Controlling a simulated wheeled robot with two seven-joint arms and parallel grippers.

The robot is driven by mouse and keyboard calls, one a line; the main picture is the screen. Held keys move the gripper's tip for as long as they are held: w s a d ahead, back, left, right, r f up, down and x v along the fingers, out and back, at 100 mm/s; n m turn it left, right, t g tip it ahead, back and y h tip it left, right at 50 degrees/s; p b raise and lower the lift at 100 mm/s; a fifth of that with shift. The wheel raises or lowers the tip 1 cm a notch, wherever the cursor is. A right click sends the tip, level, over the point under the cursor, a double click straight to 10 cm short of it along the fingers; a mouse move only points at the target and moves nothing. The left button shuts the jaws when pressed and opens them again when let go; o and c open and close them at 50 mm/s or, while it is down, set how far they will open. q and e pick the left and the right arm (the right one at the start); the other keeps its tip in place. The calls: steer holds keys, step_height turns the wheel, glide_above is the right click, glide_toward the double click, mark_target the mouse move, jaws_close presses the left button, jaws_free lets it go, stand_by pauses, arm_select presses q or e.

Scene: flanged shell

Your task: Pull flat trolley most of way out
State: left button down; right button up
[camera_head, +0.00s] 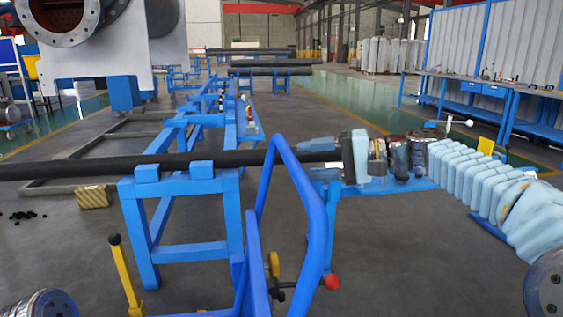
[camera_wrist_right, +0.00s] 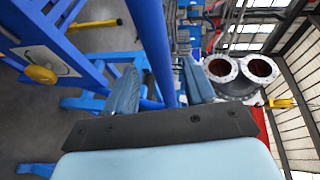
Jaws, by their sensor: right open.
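A blue bent-tube handle (camera_head: 317,225), which looks like the flat trolley's, stands upright in the foreground of the head view. I cannot tell where the trolley's deck is. My right gripper (camera_head: 318,158) reaches in from the right, just beside the upper part of this tube, with its fingers pointing left. In the right wrist view its two fingers (camera_wrist_right: 162,88) are apart, and a blue tube (camera_wrist_right: 150,45) runs through the view between and beyond them. Contact cannot be made out. My left gripper is out of view.
A blue stand (camera_head: 187,184) carries a long dark pipe (camera_head: 75,167) across the left and middle. A yellow lever (camera_head: 122,270) and a red knob (camera_head: 332,281) are near the front. A blue workbench (camera_head: 480,90) stands at the right.

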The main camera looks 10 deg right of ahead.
steer(key=x, duration=0.6)
steer(key=shift+a, duration=0.1)
steer(key=shift+f, duration=0.1)
jaws_close()
